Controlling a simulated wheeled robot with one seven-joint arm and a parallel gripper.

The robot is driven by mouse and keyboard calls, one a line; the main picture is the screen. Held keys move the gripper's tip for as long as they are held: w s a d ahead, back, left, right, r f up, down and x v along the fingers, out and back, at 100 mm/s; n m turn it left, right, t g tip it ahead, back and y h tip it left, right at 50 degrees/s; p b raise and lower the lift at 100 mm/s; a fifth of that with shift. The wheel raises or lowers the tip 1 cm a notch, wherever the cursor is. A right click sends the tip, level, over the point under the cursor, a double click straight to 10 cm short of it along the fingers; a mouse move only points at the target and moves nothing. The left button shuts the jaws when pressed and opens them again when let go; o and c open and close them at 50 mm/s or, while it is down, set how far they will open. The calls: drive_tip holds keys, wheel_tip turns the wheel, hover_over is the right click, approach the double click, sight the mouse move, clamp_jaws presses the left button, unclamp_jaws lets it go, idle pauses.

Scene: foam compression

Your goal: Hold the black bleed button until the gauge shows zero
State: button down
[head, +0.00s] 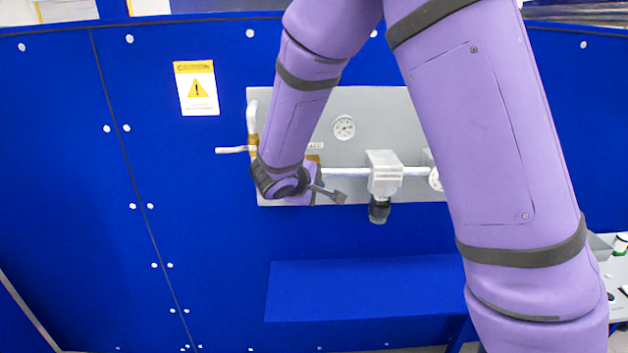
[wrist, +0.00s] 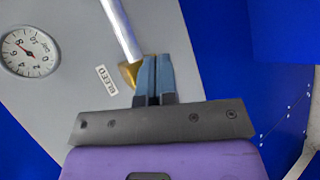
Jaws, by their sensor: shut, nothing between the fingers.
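The gauge (head: 344,127) is a round white dial on the grey panel. It also shows in the wrist view (wrist: 30,52), with a dark scale and a reddish needle; the exact reading is too small to tell. A white BLEED label (wrist: 106,80) is beside a brass fitting (wrist: 130,73) at the end of a pale pipe (wrist: 119,28). My gripper (wrist: 155,58) has its two blue-grey fingers shut together, empty, with the tips at the fitting. I do not see the black button; the fingers may hide it. I cannot tell whether they touch it.
The grey panel (head: 390,105) is on a blue wall (head: 60,200) with a yellow warning sign (head: 197,88). A valve block with a black knob (head: 379,211) stands out on the pipe to the right. A blue ledge (head: 350,290) juts out below.

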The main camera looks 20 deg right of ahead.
drive_tip(key=shift+w, duration=0.1)
drive_tip(key=shift+w+d, duration=0.1)
drive_tip(key=shift+w, duration=0.2)
drive_tip(key=shift+w+d, duration=0.15)
drive_tip(key=shift+w, duration=0.25)
idle(3.0)
idle(2.3)
drive_tip(key=shift+s+a, duration=0.25)
drive_tip(key=shift+s, duration=0.55)
drive_tip(key=shift+s, duration=0.1)
drive_tip(key=shift+s+a, duration=0.25)
drive_tip(key=shift+s, duration=0.5)
drive_tip(key=shift+s+a, duration=0.25)
drive_tip(key=shift+s, duration=0.55)
drive_tip(key=shift+s+a, duration=0.25)
drive_tip(key=shift+s, duration=0.5)
